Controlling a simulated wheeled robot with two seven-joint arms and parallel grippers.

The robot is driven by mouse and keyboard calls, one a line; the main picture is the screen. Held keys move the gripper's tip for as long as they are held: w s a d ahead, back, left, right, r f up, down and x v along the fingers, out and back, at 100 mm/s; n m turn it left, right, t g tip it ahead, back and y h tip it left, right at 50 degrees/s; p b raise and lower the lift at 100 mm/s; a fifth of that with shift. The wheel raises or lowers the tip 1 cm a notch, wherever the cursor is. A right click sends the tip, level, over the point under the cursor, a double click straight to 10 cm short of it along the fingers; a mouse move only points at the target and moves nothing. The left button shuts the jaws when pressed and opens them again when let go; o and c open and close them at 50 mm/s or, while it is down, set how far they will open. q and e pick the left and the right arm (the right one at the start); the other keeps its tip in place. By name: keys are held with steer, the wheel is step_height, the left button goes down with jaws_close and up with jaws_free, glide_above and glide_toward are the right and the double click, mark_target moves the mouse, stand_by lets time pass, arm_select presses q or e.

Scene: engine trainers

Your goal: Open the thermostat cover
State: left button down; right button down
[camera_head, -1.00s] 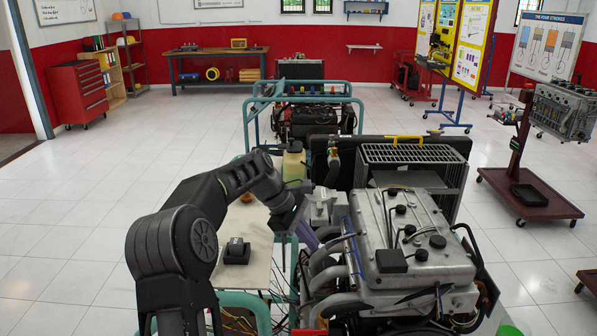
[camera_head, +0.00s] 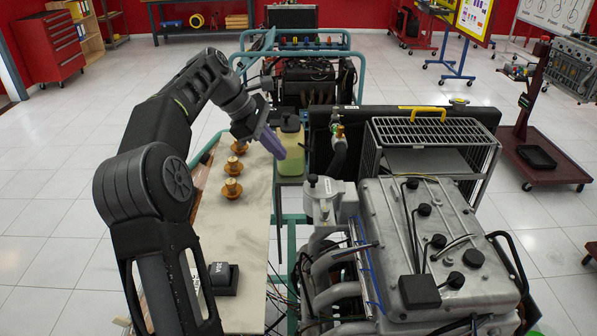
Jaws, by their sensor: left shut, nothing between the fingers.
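The grey metal housing (camera_head: 322,194) at the far left corner of the engine (camera_head: 425,240) looks like the thermostat housing. It has a small dark knob on top, and I cannot tell whether its cover is open or shut. My left gripper (camera_head: 277,147), with purple fingers, is shut and empty. In the picture it is above and left of the housing, apart from it, in front of a yellowish coolant tank (camera_head: 290,148). My right gripper is not in view.
Several brass thermostats (camera_head: 232,188) stand on the pale board (camera_head: 235,235) left of the engine. A black box (camera_head: 222,278) sits nearer on that board. A radiator with a wire guard (camera_head: 432,132) stands behind the engine. Loose wires hang between board and engine.

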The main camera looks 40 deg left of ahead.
mark_target(306, 183)
arm_select(q)
steer(key=b+x, duration=0.1)
steer(key=x, duration=0.9)
steer(key=shift+w+f, duration=0.1)
